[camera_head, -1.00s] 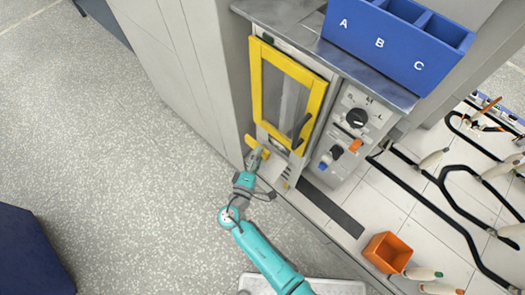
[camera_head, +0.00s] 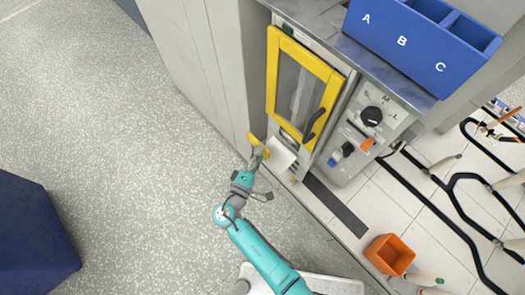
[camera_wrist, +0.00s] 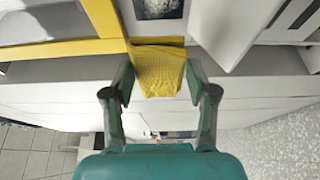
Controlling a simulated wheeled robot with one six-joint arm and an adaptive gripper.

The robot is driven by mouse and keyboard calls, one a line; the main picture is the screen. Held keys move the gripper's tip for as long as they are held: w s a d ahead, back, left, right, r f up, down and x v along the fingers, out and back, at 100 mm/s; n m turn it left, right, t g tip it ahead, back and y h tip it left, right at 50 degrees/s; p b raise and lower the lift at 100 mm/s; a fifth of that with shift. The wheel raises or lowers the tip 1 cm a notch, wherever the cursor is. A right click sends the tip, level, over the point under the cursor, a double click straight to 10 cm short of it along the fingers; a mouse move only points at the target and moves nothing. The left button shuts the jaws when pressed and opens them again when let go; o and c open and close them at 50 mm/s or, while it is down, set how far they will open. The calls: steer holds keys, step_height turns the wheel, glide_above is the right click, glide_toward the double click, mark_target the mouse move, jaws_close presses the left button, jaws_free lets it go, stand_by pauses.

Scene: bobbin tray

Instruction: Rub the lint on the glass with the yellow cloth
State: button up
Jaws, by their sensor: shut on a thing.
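My gripper (camera_head: 262,152) is shut on the yellow cloth (camera_wrist: 158,70), which sits between both fingers in the wrist view. In the head view the cloth (camera_head: 256,141) shows as a small yellow piece just below and left of the yellow-framed door (camera_head: 273,75), apart from the glass. The glass (camera_head: 300,90) is the dark upright pane inside that frame, with a black handle at its lower right. A pale streaky area shows on the pane, but I cannot tell whether it is lint or a reflection.
A white flap (camera_head: 281,154) sticks out below the door, close to my gripper. A control panel with knobs (camera_head: 360,125) is right of the door. A blue bin marked A, B, C (camera_head: 420,55) stands on top. An orange box (camera_head: 390,254) lies lower right.

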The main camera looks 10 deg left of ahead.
mark_target(302, 150)
stand_by(0.6)
steer(key=shift+w+d, duration=1.1)
steer(key=shift+w, duration=0.25)
steer(key=shift+w+d, duration=1.1)
steer(key=shift+w, duration=0.25)
steer(key=shift+w+d, duration=0.45)
steer(key=shift+w, duration=0.1)
steer(key=shift+s+d, duration=0.1)
steer(key=shift+s+d, duration=0.95)
steer(key=shift+d, duration=0.2)
steer(key=shift+s+d, duration=0.6)
steer(key=shift+d, duration=0.3)
steer(key=shift+s+d, duration=0.55)
steer(key=shift+d, duration=0.4)
steer(key=shift+s+d, duration=0.6)
steer(key=shift+d, duration=0.3)
steer(key=shift+w+d, duration=0.1)
steer(key=shift+w, duration=0.05)
